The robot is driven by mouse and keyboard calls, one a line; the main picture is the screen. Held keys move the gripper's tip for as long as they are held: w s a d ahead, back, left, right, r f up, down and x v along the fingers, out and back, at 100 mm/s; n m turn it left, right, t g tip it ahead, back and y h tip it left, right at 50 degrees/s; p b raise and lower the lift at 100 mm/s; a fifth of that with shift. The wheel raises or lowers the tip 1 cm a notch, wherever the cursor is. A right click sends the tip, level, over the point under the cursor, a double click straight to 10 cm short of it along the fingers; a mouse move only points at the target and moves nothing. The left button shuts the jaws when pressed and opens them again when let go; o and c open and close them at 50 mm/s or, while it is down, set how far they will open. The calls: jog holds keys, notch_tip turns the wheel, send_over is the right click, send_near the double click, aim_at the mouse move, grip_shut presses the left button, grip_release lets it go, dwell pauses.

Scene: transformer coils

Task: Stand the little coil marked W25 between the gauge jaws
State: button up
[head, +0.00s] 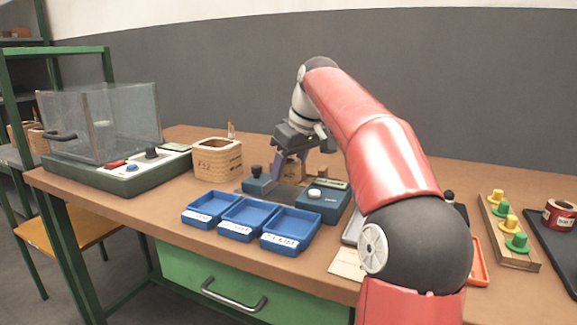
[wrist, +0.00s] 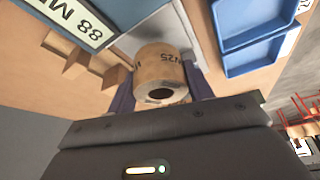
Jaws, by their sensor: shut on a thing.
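My gripper (head: 291,160) is over the gauge, pointing down, its jaws shut on a small tan coil (wrist: 158,62). In the wrist view the coil sits between the two dark fingers, its round hole facing the camera, with "25" partly readable on its side. The gauge has a blue block with a dark knob (head: 257,181) at left and a blue body with a display (head: 325,200) at right, with a grey plate between. Its display (wrist: 72,20) shows at the wrist view's top left. I cannot tell whether the coil touches the plate or jaws.
Three blue labelled trays (head: 243,221) stand in front of the gauge. A board with yellow and green pegs (head: 507,233) and a red-labelled roll (head: 559,214) are at right.

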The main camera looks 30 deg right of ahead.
aim_at(284, 192)
jog(key=shift+f, duration=0.15)
jog(key=shift+f+b, duration=1.35)
jog(key=shift+f, duration=0.25)
jog(key=o, duration=1.6)
jog(key=shift+r, duration=0.1)
notch_tip(284, 192, up, 6)
jog(key=p, duration=0.6)
notch_tip(284, 192, up, 2)
jog(key=shift+p, duration=0.45)
